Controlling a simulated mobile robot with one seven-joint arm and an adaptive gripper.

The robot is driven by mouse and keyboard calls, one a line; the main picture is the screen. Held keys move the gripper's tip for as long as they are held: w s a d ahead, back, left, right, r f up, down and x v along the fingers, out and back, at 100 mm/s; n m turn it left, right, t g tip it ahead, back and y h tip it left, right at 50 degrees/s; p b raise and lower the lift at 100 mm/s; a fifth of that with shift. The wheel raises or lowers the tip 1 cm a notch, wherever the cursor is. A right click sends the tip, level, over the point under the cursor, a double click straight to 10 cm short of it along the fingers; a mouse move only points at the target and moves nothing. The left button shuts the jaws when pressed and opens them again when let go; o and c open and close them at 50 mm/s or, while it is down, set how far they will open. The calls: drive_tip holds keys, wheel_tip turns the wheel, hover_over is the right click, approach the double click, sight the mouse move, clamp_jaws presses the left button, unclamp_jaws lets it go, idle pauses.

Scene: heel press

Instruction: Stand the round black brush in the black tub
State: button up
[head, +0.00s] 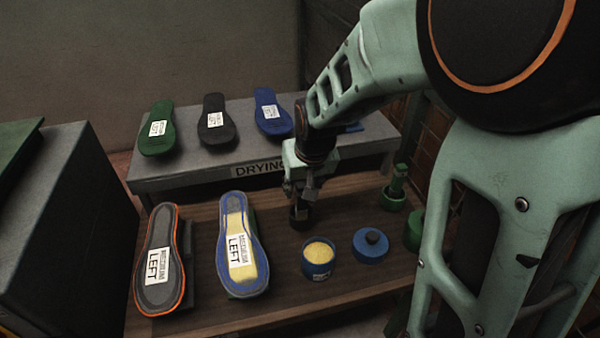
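My gripper (302,194) points down over the wooden bench, right at a small dark round thing (300,219). That dark thing looks like the black tub, but it is small and partly covered by the fingers. I cannot make out the round black brush as a separate thing. It may be hidden by the gripper or merge with the dark shape below it. The picture is too small to tell whether the fingers are open or shut on something.
An open blue tub (318,271) of yellow stuff and a blue lid (369,250) with a dark knob stand in front right. A green tub (393,203) holds a green brush. Two large soles (157,265) (228,225) lie left. Behind is the grey drying rack (200,177).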

drive_tip(key=shift+r, duration=0.15)
drive_tip(key=shift+r+p, duration=0.3)
drive_tip(key=shift+p, duration=0.1)
drive_tip(key=a+p+v, duration=0.1)
drive_tip(key=p+v, duration=0.6)
drive_tip(key=v, duration=0.4)
drive_tip(key=shift+s+d+r, duration=0.15)
drive_tip(key=shift+s+d, duration=0.1)
drive_tip(key=shift+d, duration=0.25)
